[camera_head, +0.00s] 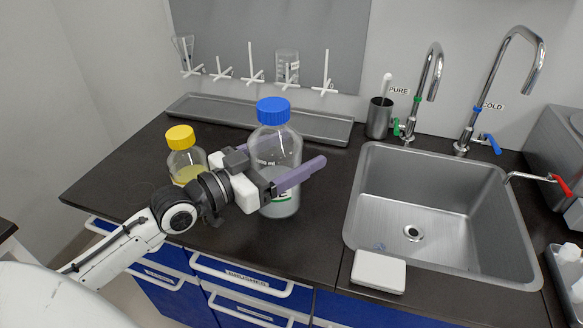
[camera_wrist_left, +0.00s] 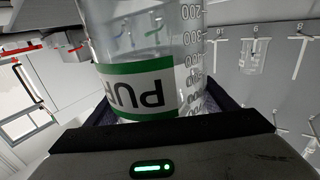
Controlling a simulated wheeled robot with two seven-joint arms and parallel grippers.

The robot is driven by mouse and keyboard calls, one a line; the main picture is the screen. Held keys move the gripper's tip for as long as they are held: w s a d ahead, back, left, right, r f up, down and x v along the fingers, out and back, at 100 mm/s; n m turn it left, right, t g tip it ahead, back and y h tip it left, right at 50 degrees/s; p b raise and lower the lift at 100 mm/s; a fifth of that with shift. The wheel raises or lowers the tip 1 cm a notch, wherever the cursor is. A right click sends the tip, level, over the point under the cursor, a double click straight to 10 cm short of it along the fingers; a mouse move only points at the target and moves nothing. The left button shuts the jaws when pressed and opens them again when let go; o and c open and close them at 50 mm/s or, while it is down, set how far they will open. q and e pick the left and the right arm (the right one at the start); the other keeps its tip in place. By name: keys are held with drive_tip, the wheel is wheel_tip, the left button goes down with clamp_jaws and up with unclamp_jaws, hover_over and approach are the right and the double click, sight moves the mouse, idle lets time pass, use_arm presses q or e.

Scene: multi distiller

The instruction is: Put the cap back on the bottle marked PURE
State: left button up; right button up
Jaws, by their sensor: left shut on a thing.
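The PURE bottle (camera_head: 280,205) is a clear glass bottle with a green and white label. It looks upright on the dark counter, left of the sink. A blue cap (camera_head: 273,111) sits on its top; I cannot tell how tight it is. My left gripper (camera_head: 294,156) is shut on the bottle's body, one purple finger on the near side, the other mostly hidden behind. In the left wrist view the bottle (camera_wrist_left: 146,88) stands between the fingers, with PUR upside down on its label. My right gripper is not in view.
A smaller bottle with a yellow cap (camera_head: 180,137) stands close by on the left, behind my wrist. A steel sink (camera_head: 430,200) is to the right, with a white block (camera_head: 379,271) at its front-left corner. A grey tray (camera_head: 225,113) lies along the back wall.

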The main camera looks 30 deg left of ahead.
use_arm(q)
drive_tip(key=shift+r, duration=0.2)
drive_tip(key=shift+f+b, duration=0.35)
drive_tip(key=shift+f, duration=1.45)
drive_tip(key=shift+f, duration=0.15)
drive_tip(key=o, duration=2.1)
drive_tip(key=shift+f, duration=0.2)
